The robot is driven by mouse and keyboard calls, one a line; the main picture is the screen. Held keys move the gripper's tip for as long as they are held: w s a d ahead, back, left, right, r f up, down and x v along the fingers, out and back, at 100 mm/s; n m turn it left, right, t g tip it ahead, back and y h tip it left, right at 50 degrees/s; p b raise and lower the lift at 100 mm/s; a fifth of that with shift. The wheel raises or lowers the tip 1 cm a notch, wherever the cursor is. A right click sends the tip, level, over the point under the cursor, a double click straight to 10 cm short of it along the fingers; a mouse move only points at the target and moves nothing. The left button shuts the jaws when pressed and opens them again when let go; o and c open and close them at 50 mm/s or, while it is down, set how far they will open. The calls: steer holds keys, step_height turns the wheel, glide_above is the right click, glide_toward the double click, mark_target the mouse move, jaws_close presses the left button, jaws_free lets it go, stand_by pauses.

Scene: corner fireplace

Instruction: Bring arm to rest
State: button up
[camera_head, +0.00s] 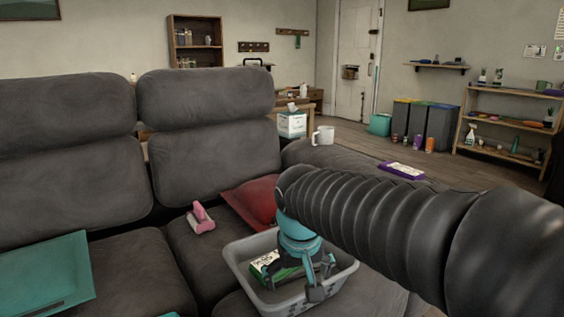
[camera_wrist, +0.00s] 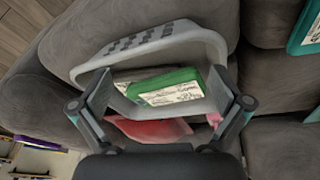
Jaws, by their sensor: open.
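My arm reaches in from the right in the head view. My gripper (camera_head: 301,277) points down at the grey basket (camera_head: 241,274) on the sofa seat. In the wrist view my gripper (camera_wrist: 160,115) has its two fingers spread wide, with nothing held between them. Below them the basket (camera_wrist: 207,37) holds a green package with a white label (camera_wrist: 163,87). The package also shows in the head view (camera_head: 264,263), partly hidden by the gripper. I cannot tell from these views exactly how high the fingertips are above the package.
A red cushion (camera_head: 252,199) and a pink item (camera_head: 201,218) lie near the basket. A white mug (camera_head: 323,136), a tissue box (camera_head: 292,124) and a purple item (camera_head: 401,170) are behind my arm. Sofa backrests (camera_head: 212,140) rise at left.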

steer(key=s+d+r+m+t+p, duration=0.2)
steer(key=s+d+p, duration=0.3)
steer(key=s+d, duration=0.7)
steer(key=s+r, duration=0.1)
steer(key=s, duration=0.2)
steer(key=shift+d+r+m, duration=0.15)
steer(key=shift+d+m, duration=0.15)
steer(key=shift+d, duration=0.05)
